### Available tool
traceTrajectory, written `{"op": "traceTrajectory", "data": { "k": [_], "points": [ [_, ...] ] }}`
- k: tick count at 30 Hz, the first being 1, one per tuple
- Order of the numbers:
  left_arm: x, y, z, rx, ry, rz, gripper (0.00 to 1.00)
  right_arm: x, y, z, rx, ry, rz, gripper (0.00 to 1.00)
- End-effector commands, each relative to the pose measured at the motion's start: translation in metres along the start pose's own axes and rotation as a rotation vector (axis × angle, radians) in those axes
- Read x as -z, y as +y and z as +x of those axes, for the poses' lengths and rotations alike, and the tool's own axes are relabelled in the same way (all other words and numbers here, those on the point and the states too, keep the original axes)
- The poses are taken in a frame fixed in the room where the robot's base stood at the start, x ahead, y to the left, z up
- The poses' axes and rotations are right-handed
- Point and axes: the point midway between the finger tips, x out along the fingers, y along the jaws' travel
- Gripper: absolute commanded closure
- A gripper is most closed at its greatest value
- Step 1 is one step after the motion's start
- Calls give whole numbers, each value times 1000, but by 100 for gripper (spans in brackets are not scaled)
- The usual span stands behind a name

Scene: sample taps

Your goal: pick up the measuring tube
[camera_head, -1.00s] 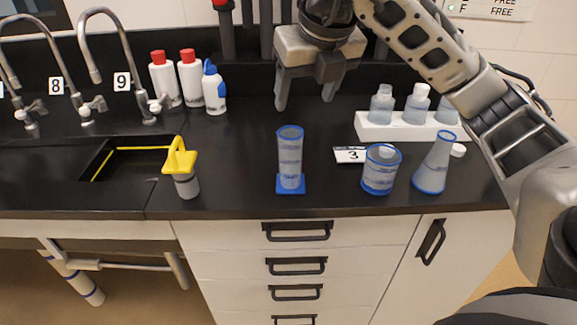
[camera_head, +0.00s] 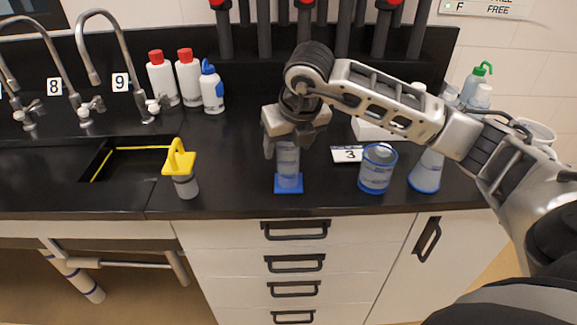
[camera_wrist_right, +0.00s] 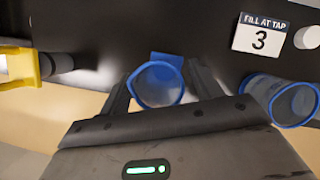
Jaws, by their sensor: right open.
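The measuring tube (camera_head: 288,167) is a clear cylinder with a blue rim and a blue square base, upright on the black counter near its front edge. My right gripper (camera_head: 288,150) is over the top of the tube, with its fingers pointing down. In the right wrist view the tube's blue rim (camera_wrist_right: 160,84) sits between the two open fingers (camera_wrist_right: 163,88). I cannot tell whether a finger touches it. My left gripper is not in view.
A beaker (camera_head: 376,168) and a conical flask (camera_head: 427,171) stand to the right, beside a card marked 3 (camera_head: 347,154). White bottles (camera_head: 188,78) stand behind.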

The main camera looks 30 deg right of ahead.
Motion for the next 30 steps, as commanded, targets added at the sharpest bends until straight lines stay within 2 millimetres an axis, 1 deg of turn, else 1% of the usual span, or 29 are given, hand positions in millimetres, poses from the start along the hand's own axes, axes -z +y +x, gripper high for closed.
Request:
{"op": "traceTrajectory", "data": {
  "k": [6, 8, 9, 11, 12, 13, 23, 27, 29, 30],
  "points": [
    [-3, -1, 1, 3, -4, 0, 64, 0, 0, 1, 0, -1, -1, 36],
    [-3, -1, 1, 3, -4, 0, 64, 0, 0, 1, 0, -1, 0, 53],
    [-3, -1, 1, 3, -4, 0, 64, 0, 0, 1, 0, -1, 0, 64],
    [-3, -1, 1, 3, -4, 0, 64, 0, 0, 1, 0, -1, 0, 80],
    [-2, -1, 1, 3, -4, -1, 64, 0, 0, 1, 0, -1, 0, 92],
    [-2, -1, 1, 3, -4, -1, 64, 0, 0, 1, 0, -1, 0, 95],
    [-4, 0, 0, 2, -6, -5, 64, -2, 0, -2, 0, -3, 0, 95],
    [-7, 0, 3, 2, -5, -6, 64, -7, 0, -13, -1, -6, -1, 95],
    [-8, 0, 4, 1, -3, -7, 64, -11, 1, -22, -2, -9, 0, 95],
    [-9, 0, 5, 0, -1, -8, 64, -13, 1, -32, -3, -10, -1, 95]
  ]
}}
